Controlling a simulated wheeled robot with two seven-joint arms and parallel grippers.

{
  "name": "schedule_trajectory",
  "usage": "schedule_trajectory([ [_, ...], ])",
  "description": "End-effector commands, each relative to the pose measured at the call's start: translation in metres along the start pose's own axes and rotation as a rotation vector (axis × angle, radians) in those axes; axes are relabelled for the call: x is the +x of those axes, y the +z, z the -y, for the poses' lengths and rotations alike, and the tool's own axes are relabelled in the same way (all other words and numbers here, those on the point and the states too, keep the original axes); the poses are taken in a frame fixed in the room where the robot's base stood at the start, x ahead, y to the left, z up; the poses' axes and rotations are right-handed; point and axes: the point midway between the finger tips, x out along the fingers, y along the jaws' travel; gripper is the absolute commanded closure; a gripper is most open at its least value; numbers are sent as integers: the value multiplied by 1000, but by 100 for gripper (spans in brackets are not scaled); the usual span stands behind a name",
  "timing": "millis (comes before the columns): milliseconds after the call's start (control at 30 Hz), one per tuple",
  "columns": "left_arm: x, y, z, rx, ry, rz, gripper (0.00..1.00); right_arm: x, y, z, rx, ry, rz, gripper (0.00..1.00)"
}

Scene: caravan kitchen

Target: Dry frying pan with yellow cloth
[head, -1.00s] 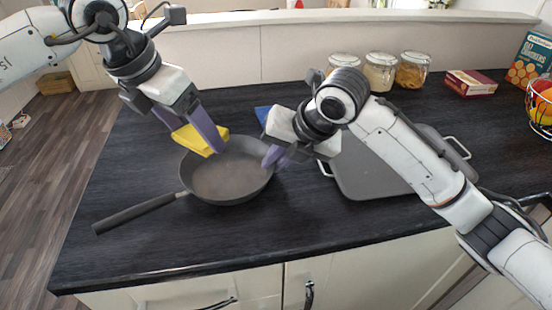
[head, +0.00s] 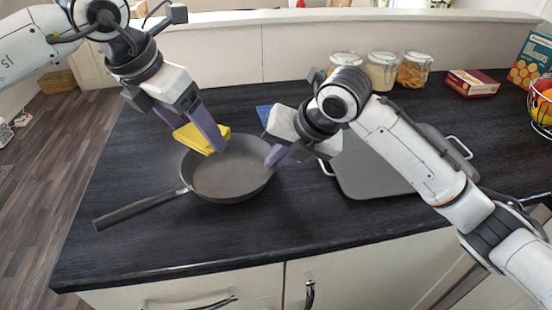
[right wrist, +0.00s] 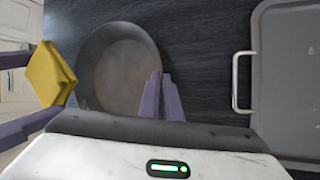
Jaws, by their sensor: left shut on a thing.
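The dark frying pan (head: 232,178) sits on the black worktop, its handle (head: 140,210) pointing left and toward the front edge. It also shows in the right wrist view (right wrist: 115,75). My left gripper (head: 205,135) is shut on the folded yellow cloth (head: 192,139), at the pan's far left rim. The cloth shows at the left of the right wrist view (right wrist: 48,73); whether it touches the pan is unclear. My right gripper (head: 278,154) is at the pan's right rim, its fingers (right wrist: 160,97) close together there. Whether they pinch the rim is unclear.
A grey tray with metal handles (head: 365,175) lies right of the pan, partly behind my right arm. A blue item (head: 263,113) lies behind my right gripper. Glass jars (head: 382,70), a red box (head: 472,83) and a fruit basket (head: 541,105) stand farther back. The front worktop is clear.

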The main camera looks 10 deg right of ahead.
Motion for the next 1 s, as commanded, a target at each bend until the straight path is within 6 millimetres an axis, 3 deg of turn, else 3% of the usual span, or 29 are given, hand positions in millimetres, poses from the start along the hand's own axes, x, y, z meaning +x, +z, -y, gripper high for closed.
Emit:
schedule_trajectory([
  [600, 0, 0, 0, 3, -1, 0, 44, 0, 0, 2, 3, -5, 0, 100],
  [1000, 32, 19, 24, 203, -89, 4, 44, 0, 0, 2, 3, -5, 0, 100],
])
